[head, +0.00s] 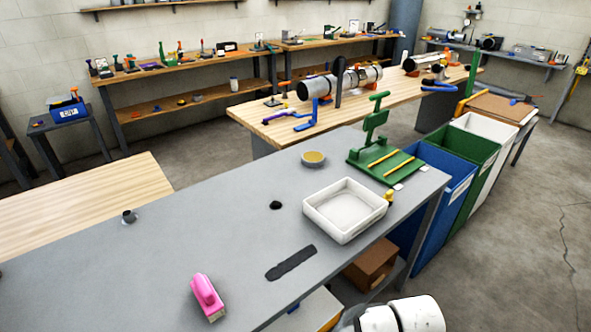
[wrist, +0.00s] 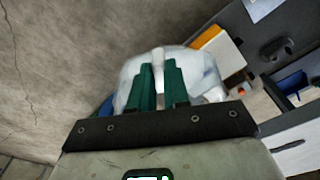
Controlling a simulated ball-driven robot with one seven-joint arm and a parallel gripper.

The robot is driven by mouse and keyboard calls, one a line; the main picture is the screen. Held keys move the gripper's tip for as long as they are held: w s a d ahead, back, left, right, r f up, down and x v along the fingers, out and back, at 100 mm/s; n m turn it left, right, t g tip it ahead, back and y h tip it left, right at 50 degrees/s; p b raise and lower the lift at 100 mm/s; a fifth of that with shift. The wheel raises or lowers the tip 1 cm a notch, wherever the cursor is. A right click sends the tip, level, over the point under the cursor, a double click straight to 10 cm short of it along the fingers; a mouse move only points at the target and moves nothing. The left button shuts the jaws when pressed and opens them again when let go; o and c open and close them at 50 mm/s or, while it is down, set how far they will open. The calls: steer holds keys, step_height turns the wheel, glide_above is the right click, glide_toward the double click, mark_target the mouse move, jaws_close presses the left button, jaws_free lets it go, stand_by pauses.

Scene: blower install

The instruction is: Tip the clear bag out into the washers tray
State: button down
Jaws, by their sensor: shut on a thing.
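My gripper (wrist: 159,72), with green fingers, is shut on the clear bag (wrist: 208,72) in the wrist view. The bag is pale and see-through and bulges out on both sides of the fingers. Its contents and lower end cannot be made out. In the head view the bag and gripper are out of sight, and only a white part of my arm shows at the bottom right. A white square tray (head: 318,221) lies on the grey bench; it looks empty. No label shows that it is the washers tray.
The grey bench (head: 150,265) also bears a pink tool (head: 207,297), a dark flat strip (head: 291,263), a round tan-topped dish (head: 313,159) and a green stand (head: 380,150). Blue, green and white bins (head: 440,190) stand past its right end. Concrete floor is open at right.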

steer(key=shift+s+a+r, duration=0.1)
steer(key=shift+s+a, duration=0.15)
steer(key=shift+r+p, duration=1.8)
steer(key=shift+p, duration=0.65)
